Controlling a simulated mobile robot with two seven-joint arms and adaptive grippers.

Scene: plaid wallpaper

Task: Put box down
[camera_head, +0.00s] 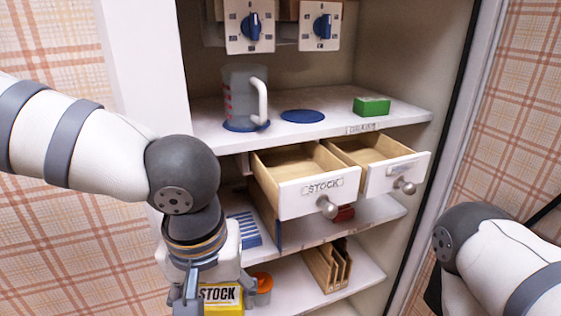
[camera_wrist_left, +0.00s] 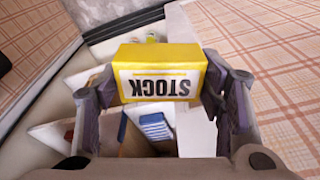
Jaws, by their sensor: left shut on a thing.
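A yellow box (camera_head: 221,296) with a white STOCK label is in my left gripper (camera_head: 205,298), low at the front of the shelving in the head view. In the left wrist view the box (camera_wrist_left: 158,57) sits between the two fingers of the gripper (camera_wrist_left: 160,85), which are shut on its sides. Its label reads upside down there. The gripper hides part of the box in the head view. My right arm shows at the lower right of the head view, but its gripper's fingers are out of sight.
Two wooden drawers stand pulled out, one labelled STOCK (camera_head: 324,187) and one beside it (camera_head: 396,172); both look empty. The upper shelf (camera_head: 335,126) bears a measuring jug (camera_head: 243,95), a blue disc (camera_head: 302,116) and a green box (camera_head: 371,106). A wooden rack (camera_head: 327,265) stands on the lowest shelf.

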